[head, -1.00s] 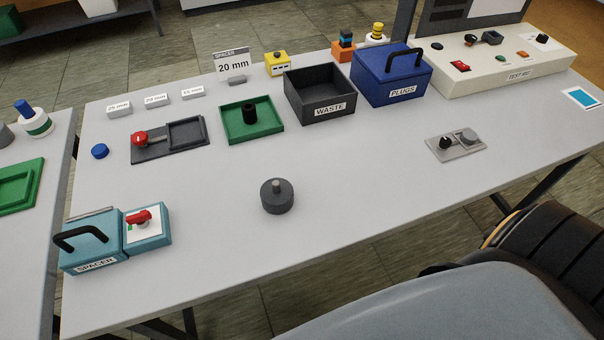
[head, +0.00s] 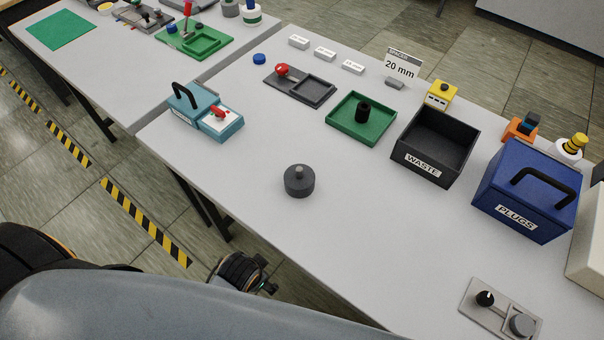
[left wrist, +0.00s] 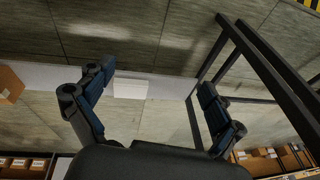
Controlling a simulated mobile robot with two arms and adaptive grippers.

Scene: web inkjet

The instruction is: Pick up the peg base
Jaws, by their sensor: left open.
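A dark grey round base with a short peg on top (head: 299,181), which looks like the peg base, stands upright on the grey table (head: 330,240), left of the middle in the head view. Nothing touches it. My left gripper (left wrist: 153,85) is open and empty in the left wrist view, its two fingers wide apart over floor and a table frame. The peg base does not show in that view. A dark part of my arm (head: 245,272) is beyond the table's near edge in the head view; its fingers cannot be made out. My right gripper is not in view.
Around the base are a teal spacer box (head: 205,113), a green tray with a black peg (head: 345,128), a black waste bin (head: 412,165) and a blue plugs box (head: 500,212). A dark fixture with a red knob (head: 310,92) is behind.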

